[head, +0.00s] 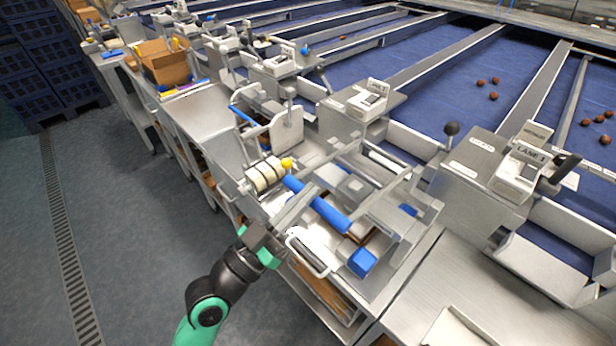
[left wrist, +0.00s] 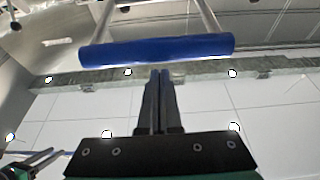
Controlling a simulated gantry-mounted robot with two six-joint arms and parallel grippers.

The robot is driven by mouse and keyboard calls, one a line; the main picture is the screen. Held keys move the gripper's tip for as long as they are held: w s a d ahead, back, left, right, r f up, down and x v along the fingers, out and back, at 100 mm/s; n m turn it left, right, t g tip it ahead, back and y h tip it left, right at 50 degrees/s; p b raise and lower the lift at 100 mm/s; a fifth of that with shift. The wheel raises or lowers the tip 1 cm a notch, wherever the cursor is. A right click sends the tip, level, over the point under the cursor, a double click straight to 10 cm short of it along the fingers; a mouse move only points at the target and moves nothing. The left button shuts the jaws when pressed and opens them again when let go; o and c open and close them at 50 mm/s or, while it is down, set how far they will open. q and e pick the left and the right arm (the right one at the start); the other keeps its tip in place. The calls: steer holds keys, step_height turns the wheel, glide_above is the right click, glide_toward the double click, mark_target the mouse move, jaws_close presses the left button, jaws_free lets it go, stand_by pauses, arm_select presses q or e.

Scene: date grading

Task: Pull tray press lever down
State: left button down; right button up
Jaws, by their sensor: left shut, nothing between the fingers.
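The tray press lever shows as a blue bar handle (head: 318,206) on two grey arms, at the middle of the head view. In the left wrist view the blue bar (left wrist: 157,50) lies crosswise near the top, its two rods running up out of the picture. My left gripper (head: 300,205) is beside the bar in the head view. In the left wrist view its fingers (left wrist: 159,75) are together and empty, with the tips just below the bar in the picture. I cannot tell whether they touch it. My right gripper is not in view.
A roll of labels (head: 265,174) stands left of the handle. A blue block (head: 362,262) is at the press's front. Open floor (head: 130,220) lies to the left.

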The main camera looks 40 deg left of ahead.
arm_select(q)
steer(key=s+a+b, duration=0.1)
steer(key=s+b, duration=0.1)
steer(key=s, duration=0.7)
steer(key=shift+s+f+h+b, duration=0.2)
steer(key=shift+f+h+b, duration=0.1)
steer(key=shift+f, duration=0.05)
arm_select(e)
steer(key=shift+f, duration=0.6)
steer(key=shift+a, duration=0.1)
